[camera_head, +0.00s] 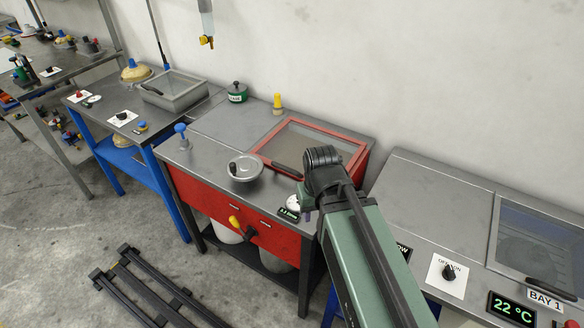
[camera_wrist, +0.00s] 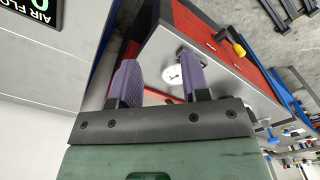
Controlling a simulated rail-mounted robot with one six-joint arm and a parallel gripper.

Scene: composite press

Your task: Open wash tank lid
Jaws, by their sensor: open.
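Three glazed lids show in the head view, and I can read no wash tank label. A red-framed glass lid (camera_head: 310,147) lies flat on the red bench, with a dark handle (camera_head: 287,171) at its front edge. A grey-framed lid (camera_head: 176,88) sits on the blue bench at left. A dark glass lid (camera_head: 535,243) lies at right beside the BAY 1 label. My gripper (camera_wrist: 160,82) is open and empty, its purple fingers apart. In the head view it is by the red bench's front right corner, largely hidden by my arm. Between the fingers, the wrist view shows a white dial (camera_wrist: 172,74).
The red bench (camera_head: 215,150) also carries a round metal dish (camera_head: 246,167), a green pot (camera_head: 237,92) and a yellow bottle (camera_head: 278,103). A yellow-and-black valve handle (camera_head: 240,228) sticks out of its front. A black rail (camera_head: 150,285) lies on the floor.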

